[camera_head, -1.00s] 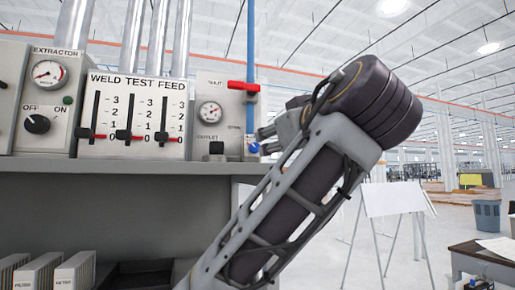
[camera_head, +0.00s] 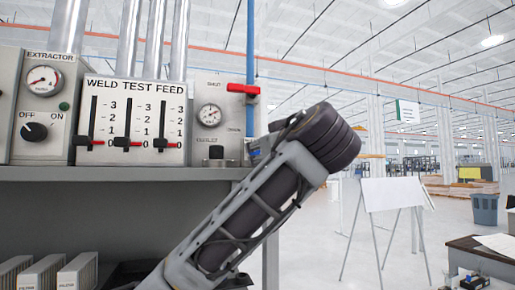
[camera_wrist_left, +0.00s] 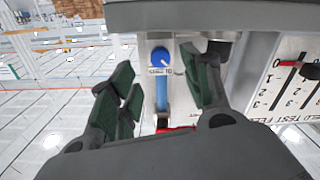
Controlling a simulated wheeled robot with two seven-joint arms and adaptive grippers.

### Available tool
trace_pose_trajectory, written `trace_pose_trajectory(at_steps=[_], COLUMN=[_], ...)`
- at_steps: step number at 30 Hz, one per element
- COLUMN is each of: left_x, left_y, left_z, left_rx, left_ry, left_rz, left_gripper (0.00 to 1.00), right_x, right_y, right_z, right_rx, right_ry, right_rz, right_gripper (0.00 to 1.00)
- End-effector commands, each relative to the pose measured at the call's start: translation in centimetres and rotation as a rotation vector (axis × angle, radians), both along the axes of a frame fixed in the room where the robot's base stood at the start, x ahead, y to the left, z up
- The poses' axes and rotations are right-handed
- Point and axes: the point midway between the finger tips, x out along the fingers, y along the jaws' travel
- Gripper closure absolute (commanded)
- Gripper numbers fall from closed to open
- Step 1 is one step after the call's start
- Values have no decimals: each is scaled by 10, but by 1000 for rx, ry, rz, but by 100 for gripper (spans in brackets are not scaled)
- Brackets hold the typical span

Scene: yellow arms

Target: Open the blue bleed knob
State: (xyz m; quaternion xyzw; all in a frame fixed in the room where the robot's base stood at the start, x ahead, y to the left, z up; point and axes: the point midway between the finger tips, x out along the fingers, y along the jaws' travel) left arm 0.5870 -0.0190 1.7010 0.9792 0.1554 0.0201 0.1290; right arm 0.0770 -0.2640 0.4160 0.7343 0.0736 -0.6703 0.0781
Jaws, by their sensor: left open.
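The blue bleed knob (camera_wrist_left: 160,56) is round with a white pointer mark and sits at the end of the blue pipe (camera_wrist_left: 161,95). In the head view only a bit of blue (camera_head: 254,152) shows there, beside my left arm. My left gripper (camera_wrist_left: 156,62) is open, with its green-dark fingers on either side of the knob in the wrist picture. I cannot tell whether the fingertips reach around it or stop short. No contact shows. In the head view my left wrist and forearm hide the fingers. My right gripper is not in view.
A red lever (camera_head: 243,89) crosses the blue pipe above the knob. A gauge (camera_head: 209,116) and the weld test feed panel (camera_head: 133,120) with sliders stand left on a grey shelf (camera_head: 120,173). A white easel board (camera_head: 391,194) stands in the open floor at right.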

Motion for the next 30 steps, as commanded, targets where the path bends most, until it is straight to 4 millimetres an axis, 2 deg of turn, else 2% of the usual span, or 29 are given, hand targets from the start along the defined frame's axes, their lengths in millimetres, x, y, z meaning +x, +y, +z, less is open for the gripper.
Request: trace_pose_trajectory(at_steps=[9, 15, 29, 30], left_x=[36, 50, 56, 56], left_y=[12, 16, 18, 18], left_z=[1, 2, 0, 0], left_rx=[1, 0, 0, 0], left_ry=[2, 0, 0, 0], left_rz=[2, 1, -1, -1], left_gripper=[52, 52, 52, 57], right_x=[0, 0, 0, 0], right_y=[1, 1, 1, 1], right_z=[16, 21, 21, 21], right_rx=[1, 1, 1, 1], right_ry=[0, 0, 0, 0], right_rz=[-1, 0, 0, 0], right_gripper=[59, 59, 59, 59])
